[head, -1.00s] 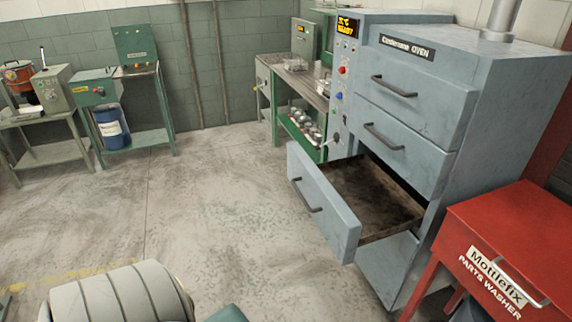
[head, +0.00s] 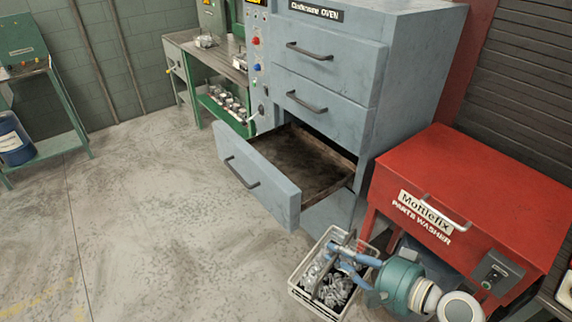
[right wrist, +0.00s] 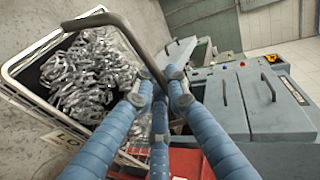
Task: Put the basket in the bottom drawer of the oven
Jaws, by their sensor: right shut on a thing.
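The basket (head: 312,303) is pale, holds many shiny metal pieces, and hangs or stands low, right of and in front of the oven drawer. Its height above the floor is hard to tell. My right gripper (head: 346,252) is shut on its dark bar handle. In the right wrist view, the blue fingers (right wrist: 157,88) close around the handle (right wrist: 137,42), with the basket (right wrist: 22,62) at left. The grey-blue oven (head: 405,60) has its lowest handled drawer (head: 268,180) pulled out, its brown interior empty. My left gripper is out of view.
A red parts washer (head: 470,180) stands right of the oven, close to my right arm. A green workbench (head: 222,62) with metal parts is left of the oven. A blue drum (head: 14,140) stands far left. Floor left of the drawer is clear.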

